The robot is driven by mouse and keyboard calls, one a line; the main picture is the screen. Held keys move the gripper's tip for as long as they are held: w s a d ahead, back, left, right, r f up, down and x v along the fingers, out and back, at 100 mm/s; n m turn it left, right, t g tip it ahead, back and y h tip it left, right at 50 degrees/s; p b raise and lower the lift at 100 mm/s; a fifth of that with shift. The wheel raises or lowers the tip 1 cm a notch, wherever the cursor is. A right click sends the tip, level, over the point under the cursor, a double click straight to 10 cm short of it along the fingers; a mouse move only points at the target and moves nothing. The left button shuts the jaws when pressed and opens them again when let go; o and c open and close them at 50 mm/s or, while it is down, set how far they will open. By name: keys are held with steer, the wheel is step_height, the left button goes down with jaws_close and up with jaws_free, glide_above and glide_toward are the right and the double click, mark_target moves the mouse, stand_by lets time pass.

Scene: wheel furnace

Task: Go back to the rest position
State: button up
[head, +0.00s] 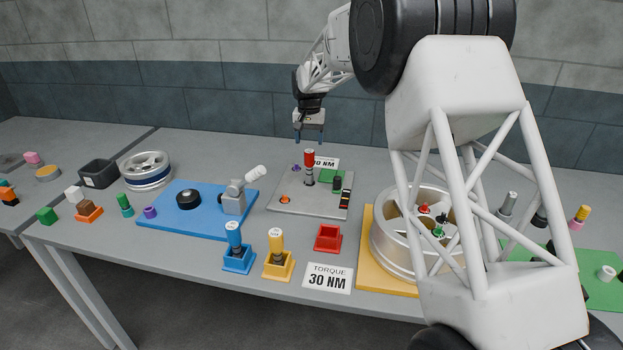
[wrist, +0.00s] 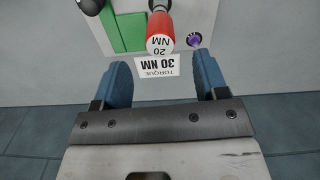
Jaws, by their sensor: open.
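My gripper (head: 309,139) is open and empty, in the air above the back part of the table. In the wrist view its two blue fingers (wrist: 163,78) stand apart with nothing between them. A red tool with a white cap (head: 309,160) stands upright on the grey plate, below my gripper. Its cap reads 20 NM in the wrist view, where the red tool (wrist: 161,28) is ahead of the fingertips. A white torque card reading 30 NM (wrist: 157,67) lies behind the plate.
The grey plate (head: 285,205) also carries a green block (head: 331,182). A blue plate (head: 170,220), blue-handled (head: 234,236) and yellow-handled (head: 276,243) tools in holders, and an empty red holder (head: 328,238) stand nearby. A wheel (head: 390,250) sits on a yellow board, partly hidden by my arm.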

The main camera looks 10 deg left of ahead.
steer(key=shift+d, duration=0.1)
steer(key=s+d+r+t, duration=0.1)
steer(key=s+d+r, duration=0.6)
steer(key=s+d, duration=0.55)
steer(key=s+d+r, duration=0.8)
steer(key=s+d, duration=0.4)
steer(key=d, duration=0.1)
steer(key=s+d+f, duration=0.2)
steer(key=s+d, duration=0.2)
steer(key=s, duration=0.7)
steer(key=s+d+f+t, duration=0.1)
steer(key=s+d, duration=0.4)
steer(key=s, duration=0.7)
steer(key=s+d+f+m, duration=0.1)
steer(key=s+d+f, duration=0.2)
steer(key=s, duration=0.8)
steer(key=shift+s+d+f+t, duration=0.25)
steer(key=shift+d+f+t, duration=0.05)
steer(key=shift+d, duration=0.65)
